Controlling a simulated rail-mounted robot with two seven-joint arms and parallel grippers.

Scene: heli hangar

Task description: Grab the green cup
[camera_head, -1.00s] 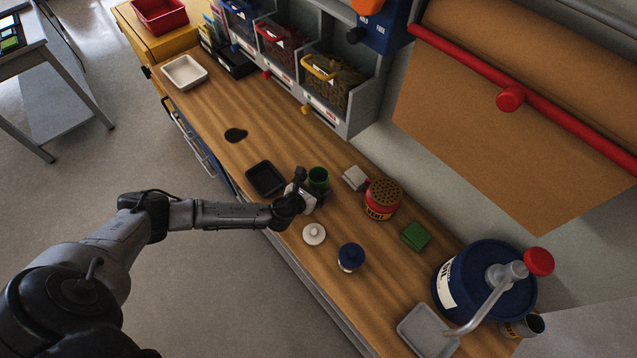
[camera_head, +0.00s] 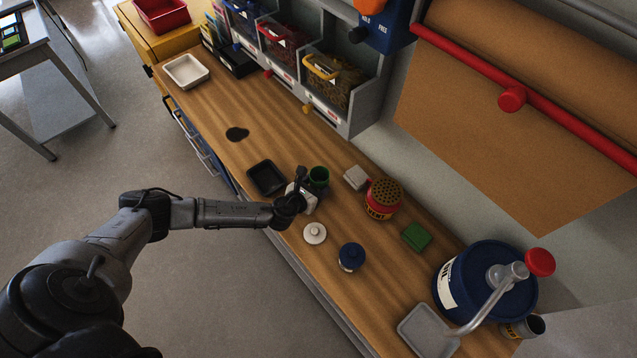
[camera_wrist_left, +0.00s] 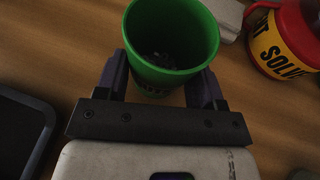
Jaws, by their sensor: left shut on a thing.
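The green cup (camera_head: 319,176) stands upright on the wooden workbench, and it fills the upper middle of the left wrist view (camera_wrist_left: 172,40). Small items show dimly inside it. My left gripper (camera_head: 309,186) reaches in from the left at bench height. In the left wrist view my left gripper (camera_wrist_left: 165,85) has one finger on each side of the cup, shut on it. The fingertips are partly hidden behind the cup. My right gripper is not in view.
A black tray (camera_head: 266,178) lies left of the cup. A grey block (camera_head: 356,178) and a red solvent can (camera_head: 383,198) stand to the right. A white lidded jar (camera_head: 315,233), a blue jar (camera_head: 351,257) and a green block (camera_head: 416,237) are nearer the front.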

